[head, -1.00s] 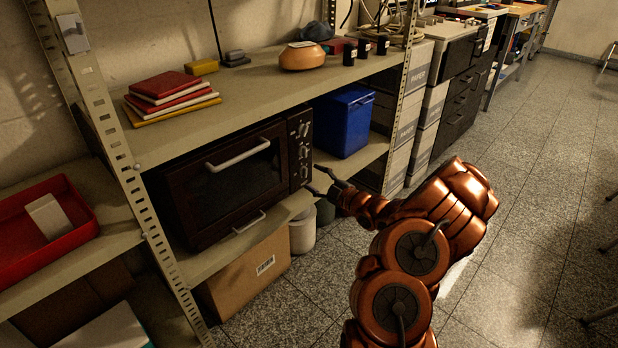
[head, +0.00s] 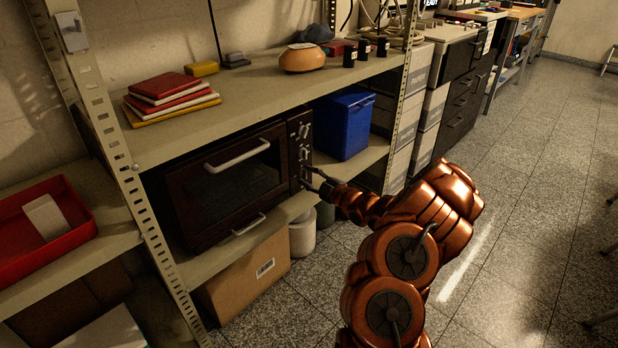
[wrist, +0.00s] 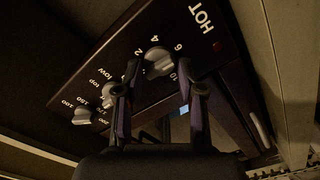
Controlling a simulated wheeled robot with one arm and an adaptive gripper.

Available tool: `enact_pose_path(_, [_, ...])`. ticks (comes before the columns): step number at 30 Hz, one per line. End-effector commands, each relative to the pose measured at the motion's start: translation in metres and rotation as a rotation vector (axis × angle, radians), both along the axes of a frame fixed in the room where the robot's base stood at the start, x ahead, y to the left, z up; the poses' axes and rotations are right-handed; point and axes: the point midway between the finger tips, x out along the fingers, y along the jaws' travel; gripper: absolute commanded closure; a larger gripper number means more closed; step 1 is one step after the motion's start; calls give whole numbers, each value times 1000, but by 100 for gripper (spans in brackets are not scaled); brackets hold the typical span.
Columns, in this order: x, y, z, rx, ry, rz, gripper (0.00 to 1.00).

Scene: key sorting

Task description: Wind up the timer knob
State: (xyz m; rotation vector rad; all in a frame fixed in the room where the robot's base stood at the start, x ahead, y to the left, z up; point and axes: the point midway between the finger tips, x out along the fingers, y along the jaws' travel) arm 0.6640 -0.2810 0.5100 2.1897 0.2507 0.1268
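The dark oven (head: 225,185) stands on the middle shelf, its control panel along its right side. In the wrist view the timer knob (wrist: 158,60) is light grey, with numbers around it, nearest the HOT marking. My gripper (wrist: 158,68) is open, with one finger on each side of the timer knob in the picture. I cannot tell whether either finger touches it. In the head view my gripper (head: 306,178) is at the lower part of the panel, and its tips hide some of it.
A middle knob (wrist: 110,94) and a temperature knob (wrist: 82,115) sit beside the timer knob, close to the left finger. A blue bin (head: 343,125) stands right of the oven. A shelf post (head: 402,100) rises beyond it.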

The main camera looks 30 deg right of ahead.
Motion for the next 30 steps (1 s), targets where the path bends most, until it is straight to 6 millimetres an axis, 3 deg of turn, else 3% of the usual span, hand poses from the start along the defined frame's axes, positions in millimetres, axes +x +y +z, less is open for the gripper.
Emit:
enact_pose_path(10, [0, 0, 0, 0, 0, 0, 99])
enact_pose_path(30, [0, 0, -1, 2, 1, 1, 99])
